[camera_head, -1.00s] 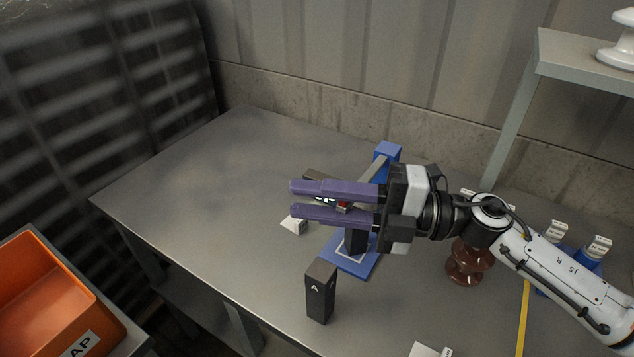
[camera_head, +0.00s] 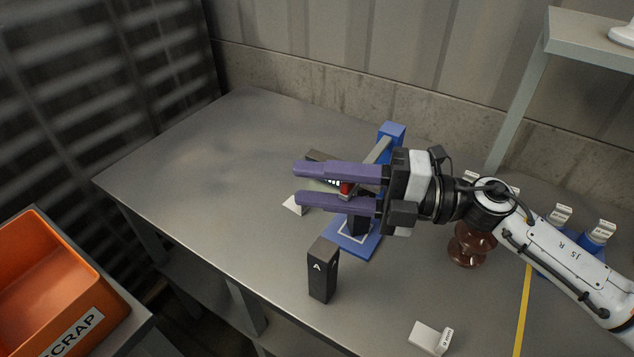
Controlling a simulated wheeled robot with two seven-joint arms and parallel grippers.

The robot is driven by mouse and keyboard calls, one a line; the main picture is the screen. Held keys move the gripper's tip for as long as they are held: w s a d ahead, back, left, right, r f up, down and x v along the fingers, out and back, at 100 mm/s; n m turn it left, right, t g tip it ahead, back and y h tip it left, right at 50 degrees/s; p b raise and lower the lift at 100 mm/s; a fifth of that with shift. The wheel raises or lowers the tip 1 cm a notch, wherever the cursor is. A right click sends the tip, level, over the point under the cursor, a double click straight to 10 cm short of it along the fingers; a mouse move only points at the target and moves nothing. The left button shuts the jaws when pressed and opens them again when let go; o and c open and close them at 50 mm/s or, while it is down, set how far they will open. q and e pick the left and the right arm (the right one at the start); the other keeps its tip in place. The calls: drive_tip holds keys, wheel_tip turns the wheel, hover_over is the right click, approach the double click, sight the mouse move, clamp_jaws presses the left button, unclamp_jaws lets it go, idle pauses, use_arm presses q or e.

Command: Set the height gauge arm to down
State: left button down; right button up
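The height gauge has a blue base plate (camera_head: 357,243), a blue post (camera_head: 392,134) at the back and a grey arm (camera_head: 377,152) slanting from the post toward the front left. A red part (camera_head: 346,189) shows between my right fingers, near the front end of the arm. My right gripper (camera_head: 299,184) reaches in from the right over the base, its two purple fingers apart with a gap around the red part. I cannot tell whether either finger touches it. The fingers and gripper body hide much of the gauge. My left gripper is not in view.
A black block marked A (camera_head: 323,272) stands in front of the gauge. A brown insulator (camera_head: 469,243) stands under my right arm. An orange scrap bin (camera_head: 38,265) is at lower left. A grey shelf (camera_head: 590,45) rises at right. The table's left part is clear.

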drive_tip(key=shift+d, duration=0.1)
drive_tip(key=d, duration=0.3)
drive_tip(key=d+b, duration=0.1)
drive_tip(key=d, duration=0.5)
drive_tip(key=shift+s+d+f+b, duration=0.1)
drive_tip(key=shift+s+b, duration=0.2)
drive_tip(key=shift+s, duration=0.05)
drive_tip(key=shift+d, duration=0.5)
drive_tip(key=shift+s, duration=0.1)
